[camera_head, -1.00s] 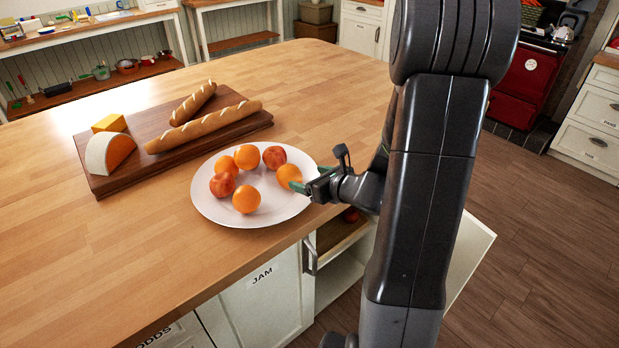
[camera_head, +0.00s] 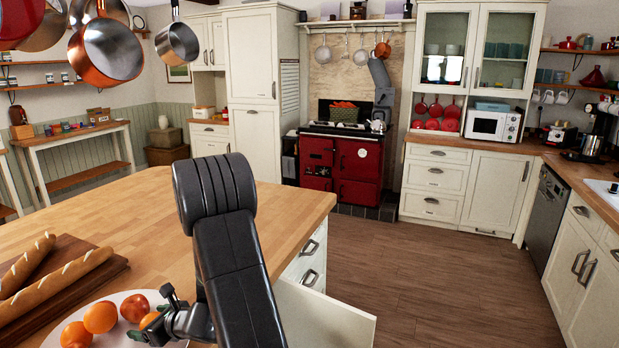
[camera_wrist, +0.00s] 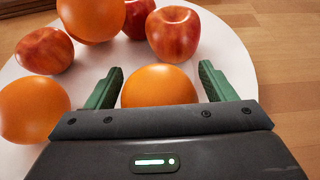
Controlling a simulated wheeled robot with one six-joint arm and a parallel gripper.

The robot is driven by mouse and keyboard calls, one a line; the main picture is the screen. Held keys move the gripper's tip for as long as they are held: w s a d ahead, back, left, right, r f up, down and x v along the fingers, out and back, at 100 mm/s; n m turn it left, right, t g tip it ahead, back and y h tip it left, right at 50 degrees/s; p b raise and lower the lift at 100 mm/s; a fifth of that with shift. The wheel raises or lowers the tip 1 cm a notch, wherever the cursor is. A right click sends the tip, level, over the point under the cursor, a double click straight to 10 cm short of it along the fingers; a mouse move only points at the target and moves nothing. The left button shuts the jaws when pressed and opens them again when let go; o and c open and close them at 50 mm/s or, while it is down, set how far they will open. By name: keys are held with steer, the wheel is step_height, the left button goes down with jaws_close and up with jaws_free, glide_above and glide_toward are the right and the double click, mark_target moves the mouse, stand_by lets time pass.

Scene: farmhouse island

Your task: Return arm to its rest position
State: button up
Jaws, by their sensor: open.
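My gripper (camera_wrist: 160,82) is open, its two green fingers on either side of an orange (camera_wrist: 158,88) on the white plate (camera_wrist: 240,45). I cannot tell whether the fingers touch it. In the head view my gripper (camera_head: 138,334) is at the right side of the plate (camera_head: 70,322), at the lower left, with my dark arm extended over the island's edge. Other oranges (camera_wrist: 30,110) and red apples (camera_wrist: 173,33) lie on the plate around the fingers.
Two baguettes (camera_head: 60,284) lie on a dark wooden board (camera_head: 98,277) left of the plate. The wooden island top (camera_head: 145,215) is clear behind. An open white cabinet door (camera_head: 335,318) stands right of my arm. Copper pots (camera_head: 108,52) hang upper left. The floor (camera_head: 400,285) is free.

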steer(key=shift+a+r, duration=0.1)
steer(key=shift+r, duration=0.5)
